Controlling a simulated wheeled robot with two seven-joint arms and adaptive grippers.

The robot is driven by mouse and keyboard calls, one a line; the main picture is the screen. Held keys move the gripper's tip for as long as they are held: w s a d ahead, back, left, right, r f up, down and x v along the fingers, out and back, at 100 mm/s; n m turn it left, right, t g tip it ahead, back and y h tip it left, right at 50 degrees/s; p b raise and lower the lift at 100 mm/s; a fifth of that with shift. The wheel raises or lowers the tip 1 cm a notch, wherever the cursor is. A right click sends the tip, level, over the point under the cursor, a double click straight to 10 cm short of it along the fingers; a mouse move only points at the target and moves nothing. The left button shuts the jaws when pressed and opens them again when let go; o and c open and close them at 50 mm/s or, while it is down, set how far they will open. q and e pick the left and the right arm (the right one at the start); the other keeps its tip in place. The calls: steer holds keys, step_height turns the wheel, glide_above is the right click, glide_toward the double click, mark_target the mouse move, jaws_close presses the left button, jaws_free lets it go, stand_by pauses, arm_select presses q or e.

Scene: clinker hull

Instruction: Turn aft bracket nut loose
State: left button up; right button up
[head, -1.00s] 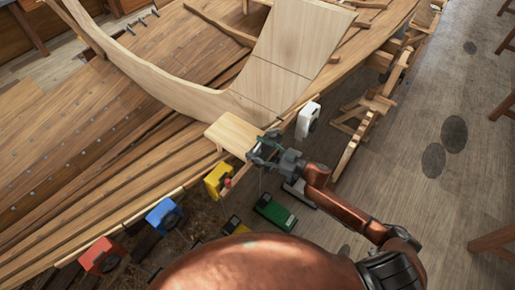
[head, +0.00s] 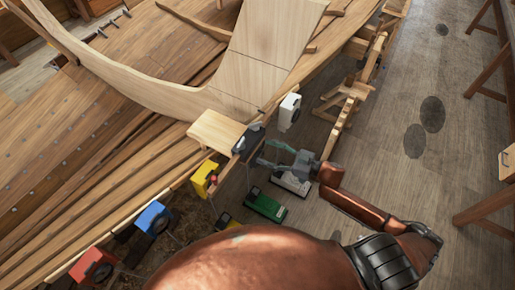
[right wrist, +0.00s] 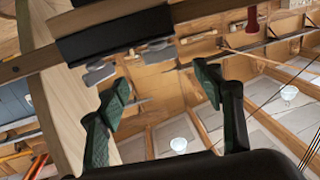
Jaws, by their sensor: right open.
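A dark bracket-like fitting (head: 248,140) sits at the hull edge beside a pale wooden board (head: 217,131). I cannot make out a separate nut on it. My right gripper (head: 267,152) is open just right of and below this fitting, apart from it, with nothing between its fingers. In the right wrist view my right gripper (right wrist: 160,86) shows two spread green-padded fingers with an empty gap. Beyond them a dark sleeve (right wrist: 115,32) wraps a wooden bar; I cannot tell whether it is the same fitting. My left gripper is not in view.
Yellow (head: 204,178), blue (head: 155,218), red (head: 95,266) and white (head: 289,112) blocks line the hull edge. A green box (head: 265,205) lies on the floor below my right gripper. Wooden trestles (head: 345,105) stand right of the hull. Floor at right (head: 400,170) is mostly clear.

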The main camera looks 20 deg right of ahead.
steer(key=shift+s+d, duration=0.25)
steer(key=shift+d, duration=0.05)
steer(key=a+r+n+g+y, duration=0.3)
steer(key=a+r+n+g, duration=0.35)
steer(key=a+n, duration=0.45)
steer(key=n+g+h+b, duration=0.25)
steer(key=n+h, duration=1.05)
steer(key=n, duration=1.2)
glide_toward(241, 142)
steer(key=f, duration=0.1)
steer(key=shift+g, duration=0.3)
steer(key=x, duration=0.2)
steer(key=p+x, duration=0.1)
steer(key=x, duration=0.1)
steer(key=p+x, duration=0.1)
steer(key=x, duration=0.1)
steer(key=shift+w+a, duration=0.1)
steer(key=shift+w, duration=0.35)
steer(key=shift+x, duration=0.8)
